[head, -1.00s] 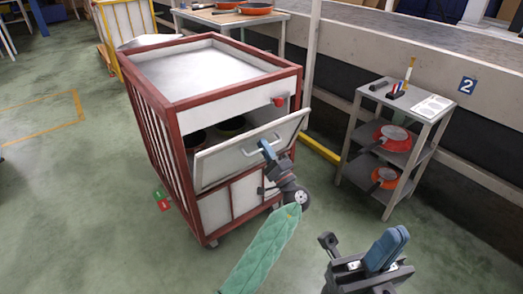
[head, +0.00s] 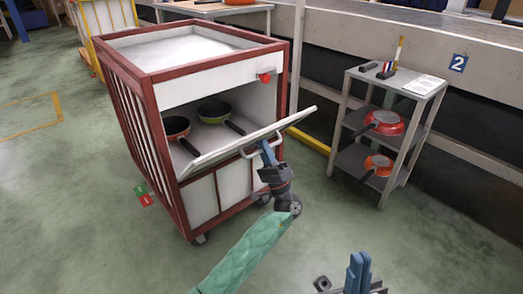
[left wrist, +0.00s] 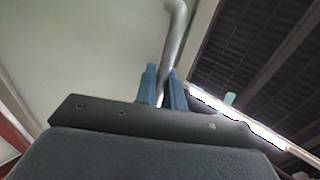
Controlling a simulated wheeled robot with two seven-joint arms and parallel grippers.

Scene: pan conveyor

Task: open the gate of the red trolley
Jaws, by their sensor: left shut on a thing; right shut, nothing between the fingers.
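The red trolley (head: 162,186) stands at the centre left of the head view, with a red frame and white panels. Its white gate (head: 222,145) is tilted outward and down, hinged at its lower edge, with the compartment above it open. My left gripper (head: 265,153) is shut on the gate's handle (head: 249,152), which also shows as a pale bar between the blue fingers in the left wrist view (left wrist: 176,50). My right gripper (head: 357,270) is shut and empty at the bottom of the head view, away from the trolley.
Two dark pans (head: 214,112) sit inside the trolley. A red catch (head: 264,77) is on its upper front panel. A grey shelf stand (head: 387,130) with red and orange pans is at the right. Open green floor lies between it and the trolley.

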